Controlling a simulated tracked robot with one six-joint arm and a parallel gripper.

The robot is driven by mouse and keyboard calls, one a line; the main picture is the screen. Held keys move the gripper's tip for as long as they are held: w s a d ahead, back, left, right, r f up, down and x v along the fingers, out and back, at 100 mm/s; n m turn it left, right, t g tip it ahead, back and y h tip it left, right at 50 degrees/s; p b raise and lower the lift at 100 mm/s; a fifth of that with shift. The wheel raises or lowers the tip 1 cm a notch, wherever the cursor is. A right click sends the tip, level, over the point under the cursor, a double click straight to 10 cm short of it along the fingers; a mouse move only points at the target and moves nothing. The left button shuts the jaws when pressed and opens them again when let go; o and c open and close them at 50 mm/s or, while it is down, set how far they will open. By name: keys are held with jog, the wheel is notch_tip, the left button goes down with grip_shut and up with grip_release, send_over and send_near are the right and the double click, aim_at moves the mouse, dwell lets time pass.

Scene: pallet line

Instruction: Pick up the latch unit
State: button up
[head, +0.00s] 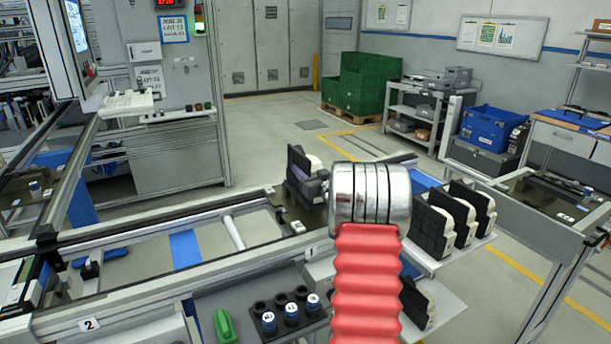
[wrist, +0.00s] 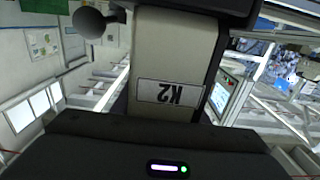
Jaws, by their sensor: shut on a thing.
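The latch unit (wrist: 172,50) is a cream block with dark parts and a label reading K2, upside down in the wrist view. My gripper (wrist: 166,145) shows there as a dark body across the bottom, and is shut on the unit; its fingertips are hard to make out. In the head view a black and cream unit (head: 313,163) shows left of my silver wrist, above the line's dark plate. My arm hides part of it, and I cannot tell whether it touches the plate.
Several similar black and cream units (head: 462,213) stand on a shelf to the right. Blue-capped parts (head: 291,311) sit in a dark holder at the front, beside a green handle (head: 224,326). Green crates (head: 362,85) stand on a pallet at the back.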

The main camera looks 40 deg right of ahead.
aim_at(306, 156)
jog(key=shift+r, duration=0.1)
notch_tip(306, 156, up, 10)
jog(key=shift+f, duration=0.1)
dwell(0.3)
dwell(0.4)
jog(key=shift+s, duration=0.15)
